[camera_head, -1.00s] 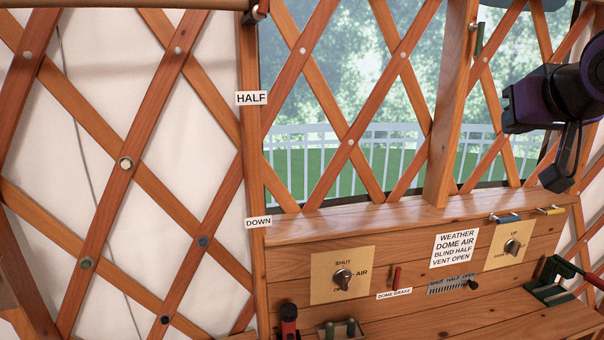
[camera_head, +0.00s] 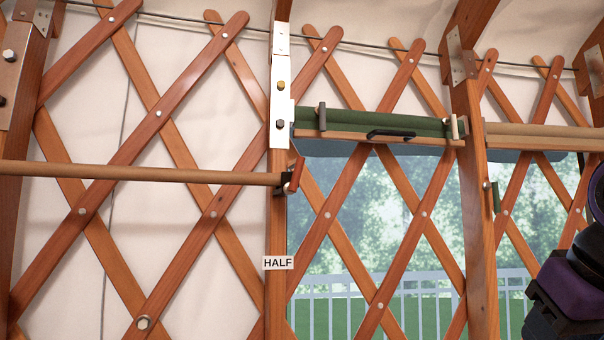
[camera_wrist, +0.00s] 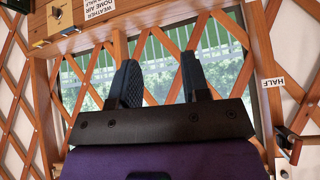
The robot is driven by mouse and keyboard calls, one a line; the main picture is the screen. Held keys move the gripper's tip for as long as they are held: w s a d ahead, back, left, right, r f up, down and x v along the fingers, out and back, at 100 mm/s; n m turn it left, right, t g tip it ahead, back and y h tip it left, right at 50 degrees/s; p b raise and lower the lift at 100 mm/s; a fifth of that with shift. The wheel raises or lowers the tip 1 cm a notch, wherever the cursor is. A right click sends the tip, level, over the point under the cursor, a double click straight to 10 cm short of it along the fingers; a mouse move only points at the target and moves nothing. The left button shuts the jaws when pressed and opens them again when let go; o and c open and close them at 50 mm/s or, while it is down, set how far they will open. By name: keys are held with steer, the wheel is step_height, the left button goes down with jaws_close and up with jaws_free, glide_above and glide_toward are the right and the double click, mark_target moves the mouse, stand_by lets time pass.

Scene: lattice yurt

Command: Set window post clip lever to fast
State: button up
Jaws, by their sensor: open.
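A small brown lever (camera_head: 296,174) on a dark clip is fixed to the left window post (camera_head: 278,215), above the HALF label (camera_head: 278,263). It tilts up, leaning slightly right. It also appears in the wrist view (camera_wrist: 300,149), at the lower right. A green lever (camera_head: 496,197) hangs down from a pale pivot on the right window post (camera_head: 476,240). I cannot tell which is the named clip lever; no "fast" mark is readable. My gripper (camera_wrist: 160,80) is open and empty, its two dark fingers apart, before the lattice and window. It touches neither lever.
A horizontal pole (camera_head: 140,173) runs left from the left post. A rolled green blind (camera_head: 380,122) with a black handle (camera_head: 391,134) is above the window. Wooden lattice crosses the window and wall. A control panel (camera_wrist: 70,22) appears upside down in the wrist view.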

steer(key=w+a+r+n+t+y, duration=0.25)
steer(key=w+a+r, duration=0.65)
steer(key=a+r, duration=0.45)
steer(key=n+y, duration=0.1)
steer(key=y, duration=0.4)
glide_toward(303, 159)
steer(key=shift+t, duration=0.35)
steer(key=x, duration=1.1)
steer(key=shift+s+f, duration=0.15)
steer(key=shift+f, duration=0.05)
steer(key=shift+c, duration=0.4)
steer(key=shift+a, duration=0.1)
jaws_close()
